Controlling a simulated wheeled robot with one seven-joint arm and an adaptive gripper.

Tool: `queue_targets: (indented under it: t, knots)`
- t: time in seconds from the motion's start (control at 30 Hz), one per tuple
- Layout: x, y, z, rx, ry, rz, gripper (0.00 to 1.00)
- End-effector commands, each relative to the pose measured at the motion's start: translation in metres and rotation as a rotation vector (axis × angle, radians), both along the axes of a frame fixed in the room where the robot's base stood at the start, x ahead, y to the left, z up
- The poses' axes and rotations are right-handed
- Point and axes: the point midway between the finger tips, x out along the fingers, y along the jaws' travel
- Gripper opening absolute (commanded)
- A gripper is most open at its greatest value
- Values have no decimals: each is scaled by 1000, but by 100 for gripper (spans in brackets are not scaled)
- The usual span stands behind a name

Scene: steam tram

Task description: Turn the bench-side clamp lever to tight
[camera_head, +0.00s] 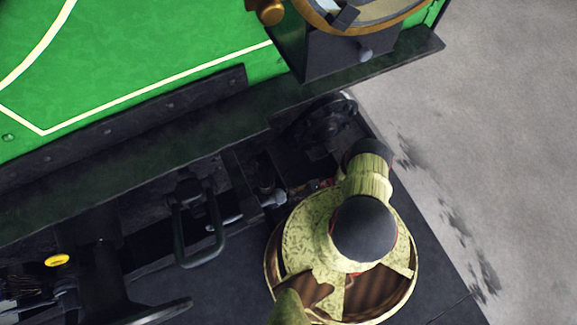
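I cannot pick out the bench-side clamp lever with certainty. A dark looped handle (198,235) hangs below the dark ledge, left of centre. A dark flat-ended bar (155,313) shows at the bottom left; I cannot tell whether either is the clamp lever. My arm, yellow-green with dark round caps, stands at the lower centre right and hides part of the floor and the gear behind it. My gripper is not visible in this view.
A green panel (140,75) with pale lines fills the upper left, above a dark ledge (120,175). A brass-rimmed round fitting (365,15) juts out at the top right. A yellow disc (57,260) sits lower left. Grey ground (500,130) at right is clear.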

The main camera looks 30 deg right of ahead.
Motion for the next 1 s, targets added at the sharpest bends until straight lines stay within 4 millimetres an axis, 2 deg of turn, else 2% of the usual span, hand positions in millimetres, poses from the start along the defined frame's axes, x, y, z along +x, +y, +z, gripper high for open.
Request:
queue_targets:
  t: [0.03, 0.1, 0.53, 0.57, 0.83, 1.0]
  knots:
    - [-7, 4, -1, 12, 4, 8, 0]
    - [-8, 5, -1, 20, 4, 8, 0]
    - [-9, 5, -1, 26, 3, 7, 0]
    - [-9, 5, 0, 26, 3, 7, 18]
    - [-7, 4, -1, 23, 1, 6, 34]
    - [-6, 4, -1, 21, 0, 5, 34]
